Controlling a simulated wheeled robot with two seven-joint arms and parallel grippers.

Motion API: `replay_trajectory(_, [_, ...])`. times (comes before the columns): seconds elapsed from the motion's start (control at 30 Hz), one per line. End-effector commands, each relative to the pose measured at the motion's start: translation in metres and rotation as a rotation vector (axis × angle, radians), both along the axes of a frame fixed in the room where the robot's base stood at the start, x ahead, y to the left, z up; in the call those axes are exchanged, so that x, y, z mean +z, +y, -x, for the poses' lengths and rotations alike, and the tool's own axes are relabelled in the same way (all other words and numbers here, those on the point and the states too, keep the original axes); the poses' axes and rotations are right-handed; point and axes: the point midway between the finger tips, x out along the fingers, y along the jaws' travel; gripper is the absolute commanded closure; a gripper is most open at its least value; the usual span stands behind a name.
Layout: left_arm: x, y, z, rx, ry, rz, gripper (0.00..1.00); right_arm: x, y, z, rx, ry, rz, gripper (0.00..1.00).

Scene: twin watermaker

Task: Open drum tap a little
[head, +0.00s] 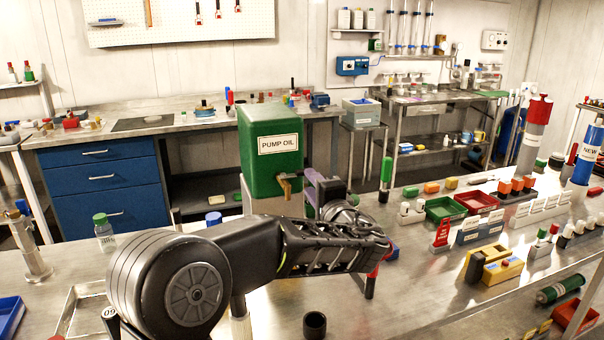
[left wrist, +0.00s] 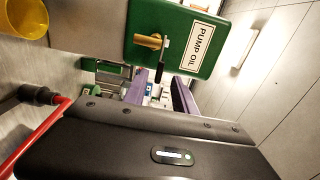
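The green drum (head: 270,145) labelled PUMP OIL stands on a pale stand behind the bench. Its brass tap (head: 287,181) sticks out low on its front. In the left wrist view the drum (left wrist: 190,22) is turned sideways, and the tap (left wrist: 148,41) carries a dark lever (left wrist: 160,72). My left gripper (head: 316,188) is just right of and below the tap in the head view. In the left wrist view its purple fingers (left wrist: 159,92) are apart, with the lever end near the gap between them. Contact cannot be told. My right gripper is not in view.
A black cup (head: 315,324) stands on the front bench. Green and red trays (head: 477,202), yellow blocks (head: 502,270) and racks crowd its right side. A green-capped bottle (head: 104,232) is at left. A yellow container (left wrist: 26,17) shows in the left wrist view.

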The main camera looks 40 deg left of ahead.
Motion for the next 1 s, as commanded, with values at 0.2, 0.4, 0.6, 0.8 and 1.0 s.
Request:
replay_trajectory(0.2, [0.002,0.025,-0.016,0.003,0.001,0.0,0.67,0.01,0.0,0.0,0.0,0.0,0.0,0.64])
replay_trajectory(0.4, [0.002,0.049,-0.033,0.002,0.001,-0.001,0.67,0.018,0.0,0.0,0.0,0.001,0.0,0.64])
replay_trajectory(0.6, [0.0,0.059,-0.04,0.0,0.0,0.0,0.67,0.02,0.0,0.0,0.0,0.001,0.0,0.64])
replay_trajectory(0.8, [0.0,0.059,-0.041,0.0,0.0,0.0,0.67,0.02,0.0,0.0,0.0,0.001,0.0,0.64])
replay_trajectory(1.0, [0.0,0.059,-0.041,0.0,0.0,0.0,0.81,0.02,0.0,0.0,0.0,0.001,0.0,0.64])
